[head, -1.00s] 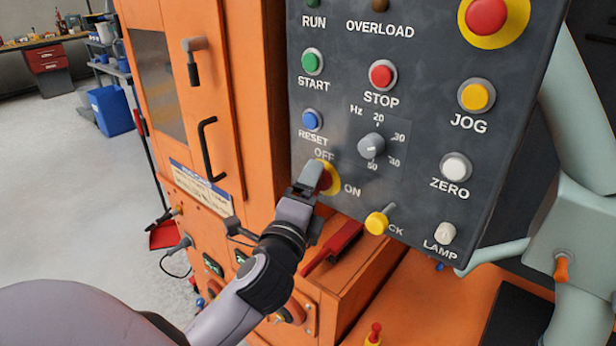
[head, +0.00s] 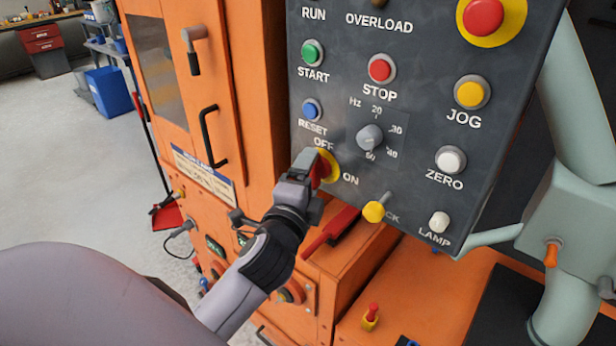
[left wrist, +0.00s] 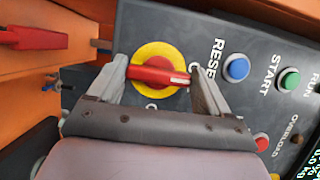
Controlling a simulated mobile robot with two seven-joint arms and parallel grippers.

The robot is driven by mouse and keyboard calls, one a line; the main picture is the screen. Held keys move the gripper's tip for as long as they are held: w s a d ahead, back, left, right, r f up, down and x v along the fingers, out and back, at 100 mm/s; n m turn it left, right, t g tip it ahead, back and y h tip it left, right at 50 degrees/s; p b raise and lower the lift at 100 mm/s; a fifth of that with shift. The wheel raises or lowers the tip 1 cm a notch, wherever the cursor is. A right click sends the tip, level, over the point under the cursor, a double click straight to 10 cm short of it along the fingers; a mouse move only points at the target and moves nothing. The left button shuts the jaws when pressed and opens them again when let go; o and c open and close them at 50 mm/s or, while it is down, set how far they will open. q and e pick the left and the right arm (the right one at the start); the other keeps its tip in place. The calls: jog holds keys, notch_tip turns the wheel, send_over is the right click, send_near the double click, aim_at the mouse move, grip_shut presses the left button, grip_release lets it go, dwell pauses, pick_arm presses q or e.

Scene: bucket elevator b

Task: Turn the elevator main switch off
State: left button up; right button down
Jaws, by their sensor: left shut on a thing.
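The main switch is a red handle (left wrist: 160,76) on a yellow round plate (left wrist: 158,58), at the lower left of the dark control panel. In the head view its yellow plate (head: 330,168) shows beside the OFF and ON labels. My left gripper (head: 314,172) is shut on the red handle, with one finger at each end of it in the left wrist view (left wrist: 160,84). The handle's white mark (left wrist: 180,80) is at the end toward the RESET side, where a finger partly covers a label. My right gripper is not in view.
The panel (head: 340,70) carries several buttons close by: blue RESET (head: 312,110), green START (head: 313,52), red STOP (head: 381,69), and a grey Hz knob (head: 369,138). A yellow key-like knob (head: 374,211) sits to the lower right. An orange cabinet (head: 240,90) stands to the left.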

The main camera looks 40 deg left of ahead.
pick_arm(q)
jog(key=o, duration=1)
jog(key=b+v, duration=0.1)
jog(key=v, duration=0.6)
jog(key=s+d+f+n+g+h, duration=0.2)
jog(key=s+f+n, duration=0.1)
jog(key=f, duration=0.7)
jog(key=s+d+f+n+g+h, duration=0.2)
jog(key=s+f+n+h, duration=0.1)
jog(key=f, duration=0.7)
jog(key=s+d+f+n+g+h, duration=0.2)
jog(key=s+f+n, duration=0.3)
jog(key=f, duration=0.4)
jog(key=shift+s+d+f+n+g+h, duration=0.15)
jog(key=shift+d+f+n+g+h, duration=0.25)
jog(key=shift+d+n, duration=0.1)
